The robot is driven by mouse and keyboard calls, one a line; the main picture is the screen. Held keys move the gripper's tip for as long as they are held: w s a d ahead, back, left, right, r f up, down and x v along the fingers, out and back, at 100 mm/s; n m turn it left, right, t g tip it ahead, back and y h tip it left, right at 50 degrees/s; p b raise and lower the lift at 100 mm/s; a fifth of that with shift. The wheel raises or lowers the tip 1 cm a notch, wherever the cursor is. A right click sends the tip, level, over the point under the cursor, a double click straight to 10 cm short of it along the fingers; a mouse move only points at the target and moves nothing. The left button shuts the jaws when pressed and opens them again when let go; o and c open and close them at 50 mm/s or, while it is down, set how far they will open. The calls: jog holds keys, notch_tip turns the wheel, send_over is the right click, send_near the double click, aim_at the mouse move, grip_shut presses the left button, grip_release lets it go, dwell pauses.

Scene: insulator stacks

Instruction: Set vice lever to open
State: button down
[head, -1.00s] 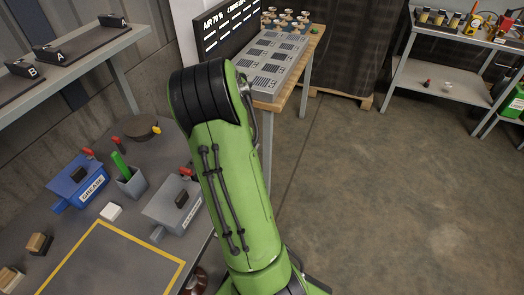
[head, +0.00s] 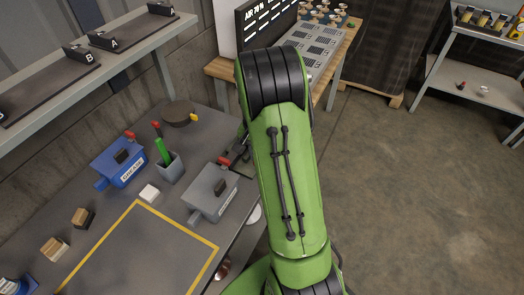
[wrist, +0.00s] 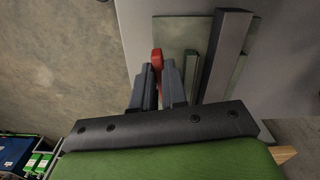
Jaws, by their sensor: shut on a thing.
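A red lever (head: 225,161) sticks up at the back right of a grey block-shaped fixture (head: 206,204), which I take for the vice; its label is too small to read. My gripper (head: 232,156) is at this lever, partly hidden behind my green arm. In the wrist view, the red lever (wrist: 157,60) stands between the two dark fingers of my gripper (wrist: 157,88), which are shut on it. The lever's lower end and pivot are hidden, so its exact setting cannot be told.
A blue fixture labelled GREASE (head: 118,165) has its own red lever. The yellow-framed area (head: 140,255) is clear.

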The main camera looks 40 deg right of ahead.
jog(key=shift+w+a+m, duration=0.2)
jog(key=shift+w+m, duration=0.2)
jog(key=shift+m, duration=0.5)
jog(key=c, duration=1.2)
grip_release()
jog(key=shift+o, duration=0.2)
notch_tip(320, 180, up, 16)
jog(key=p, duration=0.4)
jog(key=shift+f, duration=0.1)
